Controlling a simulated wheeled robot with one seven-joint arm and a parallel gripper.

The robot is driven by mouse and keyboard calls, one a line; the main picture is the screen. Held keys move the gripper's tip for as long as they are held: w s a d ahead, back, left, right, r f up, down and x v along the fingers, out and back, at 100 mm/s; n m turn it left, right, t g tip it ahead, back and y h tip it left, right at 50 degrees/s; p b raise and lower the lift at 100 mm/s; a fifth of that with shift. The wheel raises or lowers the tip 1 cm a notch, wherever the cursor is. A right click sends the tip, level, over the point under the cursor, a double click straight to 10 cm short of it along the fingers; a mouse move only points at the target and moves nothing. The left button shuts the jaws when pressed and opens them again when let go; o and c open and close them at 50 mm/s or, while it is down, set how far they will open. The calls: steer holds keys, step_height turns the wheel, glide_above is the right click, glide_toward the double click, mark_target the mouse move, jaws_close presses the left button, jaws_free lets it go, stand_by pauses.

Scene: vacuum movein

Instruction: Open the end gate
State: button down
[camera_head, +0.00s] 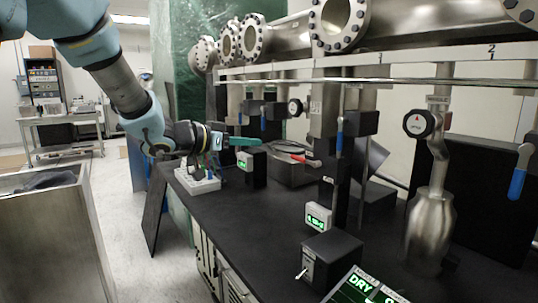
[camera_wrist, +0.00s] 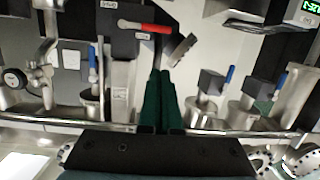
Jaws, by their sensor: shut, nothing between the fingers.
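My gripper (camera_head: 258,142) points right over the black bench in the head view, its green fingers shut with nothing between them. In the wrist view the shut fingers (camera_wrist: 160,75) stand in the middle. A red lever handle (camera_head: 298,159) lies roughly level just beyond the fingertips in the head view. In the wrist view the red handle (camera_wrist: 145,27) is above the fingertips, apart from them. It joins a dark valve block (camera_wrist: 100,22) with a small label. Which part is the end gate I cannot tell for sure.
Blue handles (camera_head: 339,135) hang from the pipe rack, one more (camera_head: 518,172) at far right. A gauge (camera_head: 419,123) sits above a metal flask (camera_head: 430,220). A flanged steel pipe (camera_head: 400,28) runs overhead. A black box (camera_head: 332,260) stands on the bench (camera_head: 262,232).

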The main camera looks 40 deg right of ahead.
steer(key=m+p, duration=0.1)
steer(key=p, duration=0.2)
glide_toward(305, 160)
steer(key=w+d+r, duration=0.3)
steer(key=d, duration=0.2)
steer(key=d+f, duration=0.2)
steer(key=f, duration=0.1)
steer(key=shift+w+f+g+p, duration=0.15)
steer(key=shift+g+p, duration=0.15)
